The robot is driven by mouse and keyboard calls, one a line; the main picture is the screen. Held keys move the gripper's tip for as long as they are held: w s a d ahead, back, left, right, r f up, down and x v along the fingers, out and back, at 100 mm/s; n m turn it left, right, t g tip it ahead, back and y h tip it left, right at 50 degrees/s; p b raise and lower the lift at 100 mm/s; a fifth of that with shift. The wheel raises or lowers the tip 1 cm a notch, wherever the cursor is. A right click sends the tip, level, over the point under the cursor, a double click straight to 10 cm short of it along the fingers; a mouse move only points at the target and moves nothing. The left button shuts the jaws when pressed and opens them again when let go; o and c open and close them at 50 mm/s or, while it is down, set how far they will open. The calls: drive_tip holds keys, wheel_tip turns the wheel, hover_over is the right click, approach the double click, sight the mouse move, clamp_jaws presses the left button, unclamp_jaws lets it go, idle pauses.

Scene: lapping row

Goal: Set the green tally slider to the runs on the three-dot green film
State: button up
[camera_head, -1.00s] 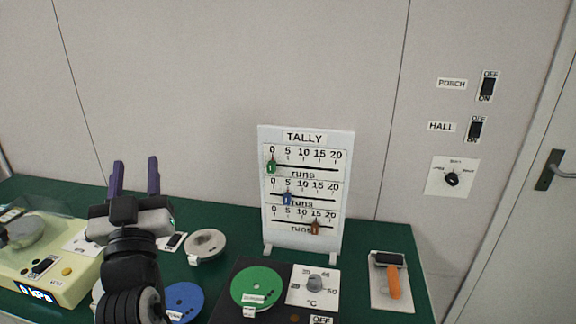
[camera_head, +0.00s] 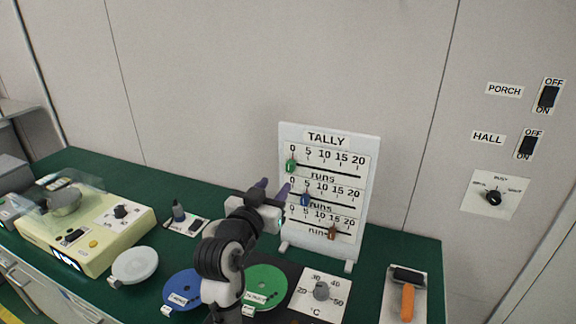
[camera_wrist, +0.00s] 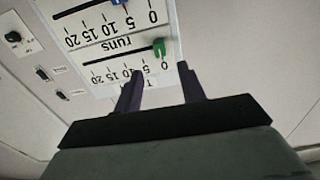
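The white TALLY board (camera_head: 325,250) stands upright on the green bench, with three horizontal slots marked 0 to 20. The green slider (camera_head: 291,165) is on the top slot at the 0 end; it also shows in the wrist view (camera_wrist: 159,47). The blue slider (camera_head: 305,200) is on the middle slot near 5, and the brown one (camera_head: 332,233) is on the lowest slot near 15. A green film disc (camera_head: 265,287) lies below the board, partly behind my arm; its dots are unreadable. My gripper (camera_head: 273,187) is open and empty, just left of the board, its fingers apart from the green slider.
A blue disc (camera_head: 181,288) and a white disc (camera_head: 135,264) lie left of my arm. A cream machine (camera_head: 100,240) stands further left. A °C dial plate (camera_head: 318,309) and an orange-handled roller (camera_head: 407,300) are at right.

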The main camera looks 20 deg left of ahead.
sight(289, 168)
drive_tip(key=w+p, duration=0.1)
drive_tip(key=w, duration=0.3)
drive_tip(key=w+p, duration=0.1)
drive_tip(key=w, duration=0.3)
drive_tip(key=shift+w+d, duration=0.2)
drive_tip(key=shift+w, duration=0.05)
clamp_jaws()
